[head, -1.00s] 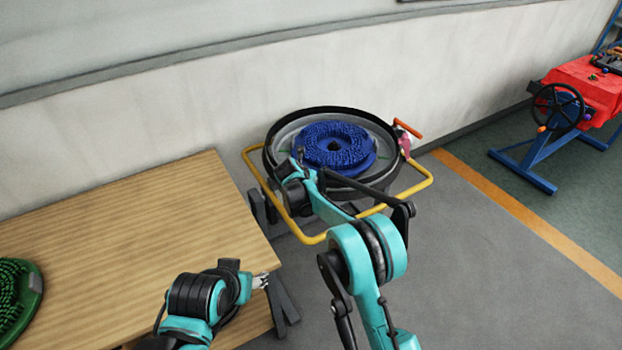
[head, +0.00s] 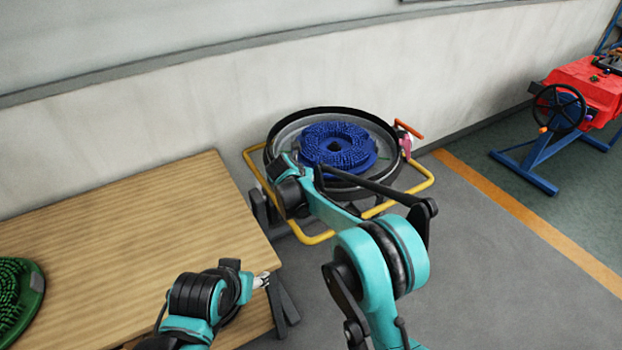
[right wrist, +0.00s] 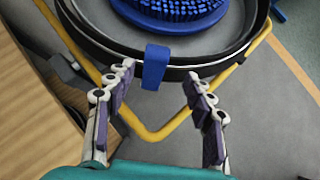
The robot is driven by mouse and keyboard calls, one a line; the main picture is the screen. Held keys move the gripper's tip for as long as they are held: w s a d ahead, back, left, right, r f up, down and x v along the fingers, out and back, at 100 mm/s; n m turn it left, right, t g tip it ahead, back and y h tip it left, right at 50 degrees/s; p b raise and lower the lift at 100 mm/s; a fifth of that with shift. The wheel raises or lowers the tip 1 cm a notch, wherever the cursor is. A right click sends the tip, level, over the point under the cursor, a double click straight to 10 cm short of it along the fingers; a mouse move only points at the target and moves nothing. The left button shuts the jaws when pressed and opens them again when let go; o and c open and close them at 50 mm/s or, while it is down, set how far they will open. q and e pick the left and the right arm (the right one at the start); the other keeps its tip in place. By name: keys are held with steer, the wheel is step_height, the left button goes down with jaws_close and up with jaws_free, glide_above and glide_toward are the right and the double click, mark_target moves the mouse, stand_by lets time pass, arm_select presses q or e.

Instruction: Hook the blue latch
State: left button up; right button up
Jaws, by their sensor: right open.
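The blue latch (right wrist: 155,67) is a short blue strap hanging over the black rim of the round scrubber tank (right wrist: 105,45) in the right wrist view. My right gripper (right wrist: 160,77) is open, its purple-padded fingers spread to the left and right of the latch; contact with it is not clear. In the head view the latch and right fingertips are hidden behind my right arm. The tank (head: 388,140) holds a blue bristled ring brush (head: 340,147). My left gripper (head: 262,281) is by the table's right edge, too small to tell open from shut.
A yellow tubular frame (head: 432,180) surrounds the tank, with an orange-handled part (head: 409,129) at its right. A wooden table (head: 130,215) stands left, bearing a green brush (head: 15,290). A red machine (head: 590,88) stands far right. Grey floor lies open between.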

steer(key=v, duration=0.4)
steer(key=shift+s+r, duration=0.2)
steer(key=shift+r, duration=0.05)
steer(key=shift+d, duration=0.1)
